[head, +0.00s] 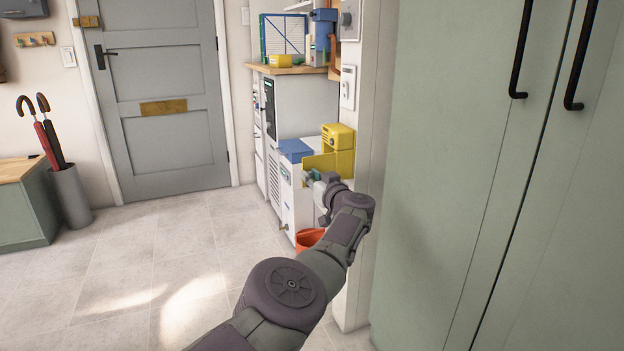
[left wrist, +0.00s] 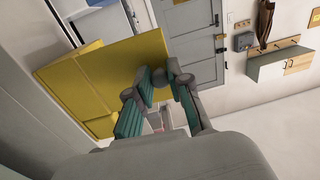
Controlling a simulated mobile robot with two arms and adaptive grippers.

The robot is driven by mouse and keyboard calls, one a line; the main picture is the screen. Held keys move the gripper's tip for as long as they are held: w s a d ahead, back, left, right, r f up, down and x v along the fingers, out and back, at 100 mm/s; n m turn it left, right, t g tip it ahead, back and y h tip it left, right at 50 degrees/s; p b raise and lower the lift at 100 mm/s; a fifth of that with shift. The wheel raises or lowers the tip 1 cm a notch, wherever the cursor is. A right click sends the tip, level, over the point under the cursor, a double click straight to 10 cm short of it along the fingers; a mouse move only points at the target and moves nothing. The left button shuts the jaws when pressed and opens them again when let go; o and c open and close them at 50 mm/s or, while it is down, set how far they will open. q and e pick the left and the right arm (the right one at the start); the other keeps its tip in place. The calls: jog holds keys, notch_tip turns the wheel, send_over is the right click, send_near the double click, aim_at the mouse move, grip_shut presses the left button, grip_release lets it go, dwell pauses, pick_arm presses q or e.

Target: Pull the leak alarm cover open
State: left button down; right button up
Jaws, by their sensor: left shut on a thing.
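The exact contact is partly hidden. My right gripper is not in view.
A blue-topped white unit (head: 295,150) and an orange bucket (head: 309,238) are close to my left arm. Tall green cabinet doors (head: 460,170) stand close on the right.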

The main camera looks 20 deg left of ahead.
pick_arm(q)
jog(key=c, duration=1.1)
grip_release()
jog(key=shift+r, duration=0.1)
notch_tip(320, 180, up, 10)
jog(key=shift+f, duration=0.15)
jog(key=shift+o, duration=0.2)
